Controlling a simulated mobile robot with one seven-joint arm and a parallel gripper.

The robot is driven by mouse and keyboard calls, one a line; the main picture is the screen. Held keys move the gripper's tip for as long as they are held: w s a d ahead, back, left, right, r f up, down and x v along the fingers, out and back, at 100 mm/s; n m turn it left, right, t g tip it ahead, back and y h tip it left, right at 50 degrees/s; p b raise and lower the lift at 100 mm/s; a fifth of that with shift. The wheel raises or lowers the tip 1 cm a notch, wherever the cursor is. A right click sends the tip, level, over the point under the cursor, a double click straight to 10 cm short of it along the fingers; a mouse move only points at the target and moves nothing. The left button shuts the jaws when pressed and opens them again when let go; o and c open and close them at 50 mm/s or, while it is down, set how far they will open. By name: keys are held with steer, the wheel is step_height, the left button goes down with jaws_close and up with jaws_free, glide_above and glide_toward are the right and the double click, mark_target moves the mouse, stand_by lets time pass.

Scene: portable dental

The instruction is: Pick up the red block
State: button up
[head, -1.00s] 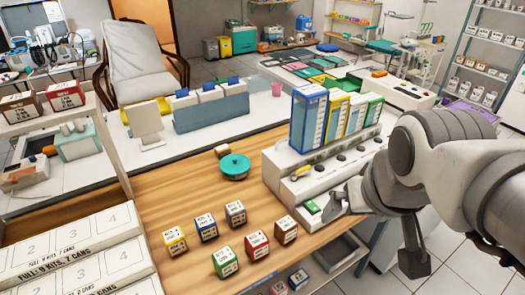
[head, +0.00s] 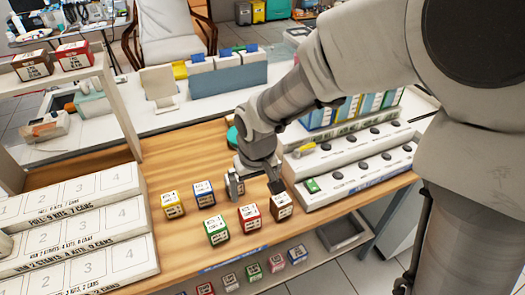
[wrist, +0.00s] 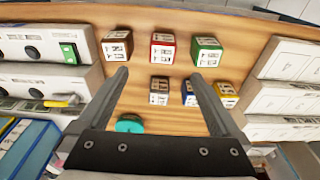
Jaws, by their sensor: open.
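The red block (head: 249,217) sits upright on the wooden counter (head: 180,235), between the green block (head: 216,230) and the brown block (head: 280,206). In the wrist view the red block (wrist: 162,50) lies ahead of the fingertips, roughly centred between them. My gripper (head: 256,184) is open and empty, above the counter just behind the red block in the head view. The arm partly hides the grey block in the head view.
A yellow block (head: 172,204) and a blue block (head: 203,193) stand left of my gripper. A stepped white rack with knobs (head: 345,165) stands at right, numbered white trays (head: 75,235) at left. A teal round object (wrist: 130,124) lies behind. More small blocks sit on a lower shelf.

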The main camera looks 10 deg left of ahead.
mark_target(248, 209)
steer(key=f, duration=0.3)
steer(key=w+f+b, duration=0.1)
steer(key=f, duration=0.3)
steer(key=a+f, duration=0.1)
steer(key=f, duration=0.3)
steer(key=shift+w+f+b, duration=0.2)
steer(key=shift+w+b, duration=0.05)
steer(key=shift+b, duration=0.05)
steer(key=shift+w+a+f+b, duration=0.1)
steer(key=shift+w+a+f, duration=0.1)
steer(key=shift+f, duration=0.65)
steer(key=shift+w+a+f+b, duration=0.1)
steer(key=shift+w+a+f, duration=0.1)
steer(key=shift+f, duration=0.65)
steer(key=shift+w+a+f+b, duration=0.1)
steer(key=shift+a+f, duration=0.1)
steer(key=shift+f, duration=0.65)
steer(key=c, duration=1.4)
steer(key=shift+c, duration=0.2)
steer(key=shift+r, duration=0.1)
steer(key=shift+r, duration=0.6)
step_height(248, 209, up, 3)
steer(key=shift+w+r+p, duration=0.1)
steer(key=shift+p, duration=0.25)
steer(key=s+d+r, duration=0.6)
steer(key=s, duration=0.4)
steer(key=shift+r+p, duration=0.25)
steer(key=shift+p, duration=0.2)
